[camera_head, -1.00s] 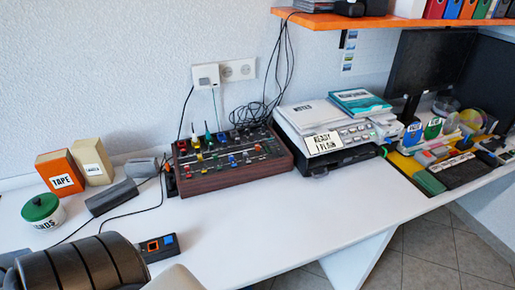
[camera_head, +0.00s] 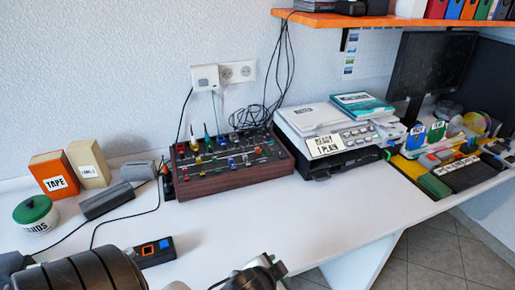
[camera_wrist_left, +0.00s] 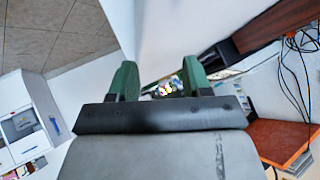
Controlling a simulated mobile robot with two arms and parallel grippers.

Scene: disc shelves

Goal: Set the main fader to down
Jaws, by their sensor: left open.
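The mixer (camera_head: 236,183) stands on the white desk against the wall, with dark wooden sides and a black panel of colored knobs and sliders. The main fader cannot be told apart from the other controls at this size. My left gripper (camera_wrist_left: 158,78) shows in the left wrist view with two green fingers apart and nothing held between them. In the head view my left arm lies along the bottom edge, in front of the mixer and apart from it; its fingers are not clear there. My right gripper is not in view.
A printer (camera_head: 325,147) stands right of the mixer. Left are an orange tape box (camera_head: 52,176), a green-lidded jar (camera_head: 36,214) and a grey block (camera_head: 107,201) with cables. A small switch box (camera_head: 155,250) lies in front. The desk before the mixer (camera_head: 260,225) is clear.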

